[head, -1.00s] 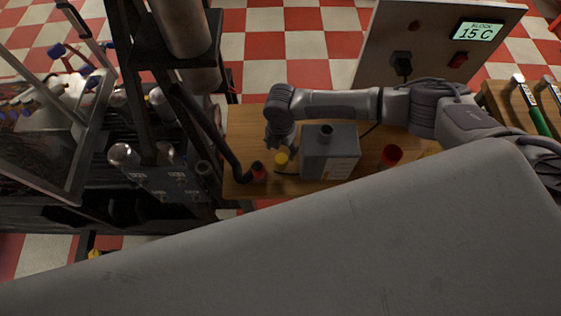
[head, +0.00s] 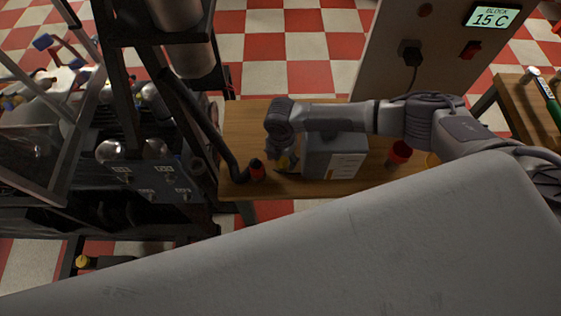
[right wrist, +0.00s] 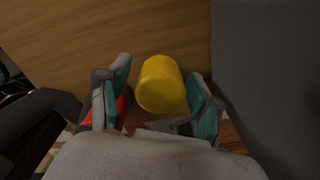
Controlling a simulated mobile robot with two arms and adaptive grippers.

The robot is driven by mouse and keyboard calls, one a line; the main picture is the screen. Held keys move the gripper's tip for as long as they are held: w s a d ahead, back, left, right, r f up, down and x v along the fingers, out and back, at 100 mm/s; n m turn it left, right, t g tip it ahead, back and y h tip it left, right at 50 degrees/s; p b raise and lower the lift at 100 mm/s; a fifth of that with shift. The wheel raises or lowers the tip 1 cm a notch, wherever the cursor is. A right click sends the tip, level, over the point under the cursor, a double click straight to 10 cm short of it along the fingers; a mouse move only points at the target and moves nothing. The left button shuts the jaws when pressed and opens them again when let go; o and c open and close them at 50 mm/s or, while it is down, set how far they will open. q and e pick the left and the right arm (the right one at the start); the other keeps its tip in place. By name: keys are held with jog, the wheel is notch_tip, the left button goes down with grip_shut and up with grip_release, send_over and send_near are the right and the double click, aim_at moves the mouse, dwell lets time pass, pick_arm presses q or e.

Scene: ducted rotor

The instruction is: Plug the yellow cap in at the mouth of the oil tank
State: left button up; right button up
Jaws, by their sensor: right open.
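The yellow cap (head: 285,163) is on the wooden bench, mostly covered by my right gripper in the head view. In the right wrist view the yellow cap (right wrist: 160,84) is between the two open fingers, with a gap visible on each side. My right gripper (head: 281,160) is open and low at the bench, left of a grey box-shaped tank (head: 335,162) with a pale label. This may be the oil tank; my right arm hides its top and neck. Its grey side (right wrist: 265,70) fills the right of the wrist view. My left gripper is not in view.
A dark machine frame (head: 113,80) rises at the left. A panel (head: 385,65) reading 15 C stands behind.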

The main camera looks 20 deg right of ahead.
jog(key=shift+p, duration=0.4)
dwell(0.8)
jog(key=shift+c, duration=0.3)
jog(key=c, duration=0.9)
notch_tip(320, 180, up, 5)
jog(key=p, duration=0.5)
jog(key=shift+r, duration=0.1)
jog(key=shift+c, duration=0.3)
